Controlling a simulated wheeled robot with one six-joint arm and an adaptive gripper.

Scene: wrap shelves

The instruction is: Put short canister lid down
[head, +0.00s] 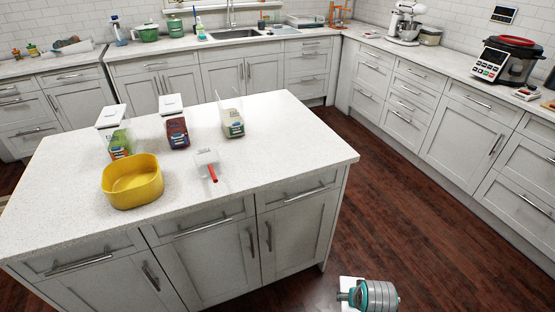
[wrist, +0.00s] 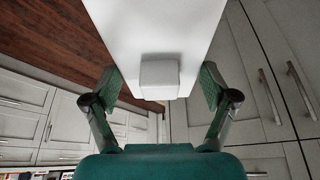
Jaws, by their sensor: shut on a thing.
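My gripper (wrist: 162,84) is shut on the square knob of a white canister lid (wrist: 150,28). The knob sits between the two green fingertips in the wrist view. In the head view my gripper (head: 362,294) is low in the picture, over the floor in front of the island's right end. The white lid (head: 346,281) shows partly behind it. On the island, a short clear canister (head: 232,122) with pale and green contents stands with no lid visible on it. Two other canisters, one with green and orange contents (head: 118,145) and one dark red (head: 177,133), carry white lids.
The island counter (head: 290,140) is clear on its right side. A yellow bowl (head: 132,182) stands near its front left. A white scoop with a red handle (head: 207,160) lies near its front middle. Dark wooden floor (head: 400,210) surrounds the island's right.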

